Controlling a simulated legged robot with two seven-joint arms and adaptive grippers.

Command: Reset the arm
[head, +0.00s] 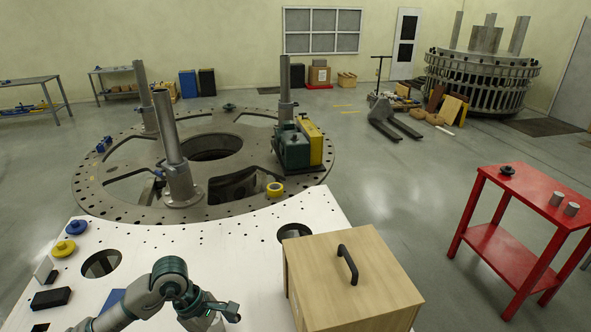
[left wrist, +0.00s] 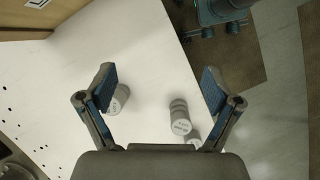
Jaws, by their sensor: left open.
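My left arm (head: 168,272) shows bent at the front of the white table (head: 215,248) in the head view. Its gripper (left wrist: 158,80) is open and empty in the left wrist view, with its two fingers spread apart above the white surface. Beneath and between the fingers stand several grey labelled cylinders; one (left wrist: 180,118) is near the middle and another (left wrist: 118,100) is beside the left finger, partly hidden by it. The wooden box (head: 345,285) with a black handle stands to the right of the arm. My right gripper is not in view.
Blue (head: 76,227) and yellow (head: 63,248) knobs and a black block (head: 50,299) lie at the table's left. The turret plate (head: 98,195) with upright posts is beyond. A red table (head: 545,195) stands right, with clear floor between.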

